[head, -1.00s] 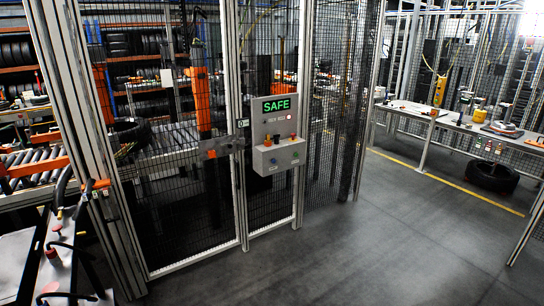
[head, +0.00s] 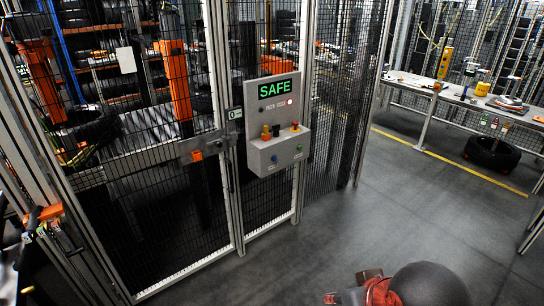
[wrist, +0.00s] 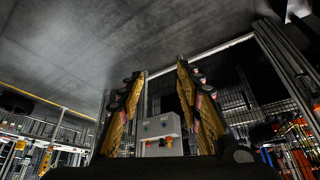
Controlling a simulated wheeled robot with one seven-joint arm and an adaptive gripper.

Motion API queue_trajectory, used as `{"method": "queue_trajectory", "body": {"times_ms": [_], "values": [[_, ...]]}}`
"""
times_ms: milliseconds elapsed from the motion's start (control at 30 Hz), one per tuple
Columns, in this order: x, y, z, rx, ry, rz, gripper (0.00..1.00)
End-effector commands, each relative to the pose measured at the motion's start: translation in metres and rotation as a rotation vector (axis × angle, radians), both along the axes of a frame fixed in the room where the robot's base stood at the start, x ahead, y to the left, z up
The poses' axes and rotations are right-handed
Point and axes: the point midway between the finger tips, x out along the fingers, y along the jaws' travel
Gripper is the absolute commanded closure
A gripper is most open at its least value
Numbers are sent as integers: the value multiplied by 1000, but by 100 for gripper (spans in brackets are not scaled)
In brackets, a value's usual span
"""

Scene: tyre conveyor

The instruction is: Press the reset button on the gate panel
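The gate panel (head: 252,108) is grey, fixed upright on the fence post, with a lit green SAFE sign (head: 274,89). I cannot read which button is labelled reset. In the wrist view my gripper (wrist: 160,70) is open and empty, its yellow-brown fingers spread. The panel box (wrist: 162,128) shows between them, farther off and not touched.
Mesh fencing with a gate (head: 150,185) stands left of the panel. My dark arm link shows at the bottom right of the head view. A bench (head: 450,96) with tools and a tyre (head: 491,152) stand at the right. The grey floor (head: 390,205) between is clear.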

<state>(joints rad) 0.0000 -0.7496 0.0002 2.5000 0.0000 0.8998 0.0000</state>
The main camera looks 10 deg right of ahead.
Motion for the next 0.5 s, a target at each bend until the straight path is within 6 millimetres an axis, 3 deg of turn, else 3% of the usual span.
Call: {"method": "queue_trajectory", "body": {"times_ms": [500], "values": [[0,0,0,0,0,0,66]]}}
